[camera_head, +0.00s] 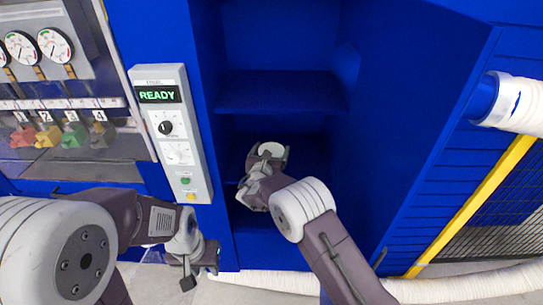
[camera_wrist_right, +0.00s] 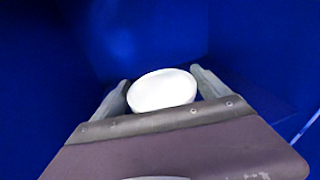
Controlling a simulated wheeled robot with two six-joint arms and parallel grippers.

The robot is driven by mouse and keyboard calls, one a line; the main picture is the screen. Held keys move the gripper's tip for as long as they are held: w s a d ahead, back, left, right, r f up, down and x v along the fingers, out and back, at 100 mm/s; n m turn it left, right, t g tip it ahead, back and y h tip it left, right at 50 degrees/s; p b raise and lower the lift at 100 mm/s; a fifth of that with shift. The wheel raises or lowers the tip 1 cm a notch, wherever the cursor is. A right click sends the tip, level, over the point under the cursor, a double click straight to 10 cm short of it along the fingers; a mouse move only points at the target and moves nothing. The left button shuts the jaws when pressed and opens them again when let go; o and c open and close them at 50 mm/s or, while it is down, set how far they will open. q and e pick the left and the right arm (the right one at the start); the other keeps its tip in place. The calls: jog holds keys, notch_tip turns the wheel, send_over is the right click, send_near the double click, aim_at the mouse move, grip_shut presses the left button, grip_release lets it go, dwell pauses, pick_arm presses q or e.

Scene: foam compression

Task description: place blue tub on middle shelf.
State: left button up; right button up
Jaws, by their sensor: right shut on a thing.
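My right gripper (camera_head: 270,155) reaches into the open blue cabinet, in front of the bay below the upper shelf board. It is shut on a round white-topped thing (camera_head: 271,149), which sits between the two fingers in the right wrist view (camera_wrist_right: 162,90). Only its white top shows; its sides are hidden, so I cannot tell whether they are blue. The middle shelf is largely hidden in shadow and behind my right arm. My left gripper (camera_head: 199,272) hangs low, left of the cabinet opening; its finger gap is unclear.
The upper shelf board (camera_head: 282,88) crosses the cabinet, with blue side walls close by. A control panel (camera_head: 172,130) reading READY stands left of the opening. Dials (camera_head: 38,47) and coloured valves (camera_head: 60,135) are further left. A white hose (camera_head: 460,287) lies along the floor.

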jog(key=shift+w+a+f, duration=0.2)
jog(key=shift+w+f, duration=0.1)
jog(key=shift+w, duration=0.4)
notch_tip(320, 180, down, 4)
jog(key=shift+f+p, duration=0.1)
jog(key=shift+p, duration=0.25)
jog(key=shift+f, duration=0.1)
jog(key=o, duration=1.6)
jog(key=shift+r, duration=0.2)
jog(key=b+v, duration=0.1)
jog(key=v, duration=1.1)
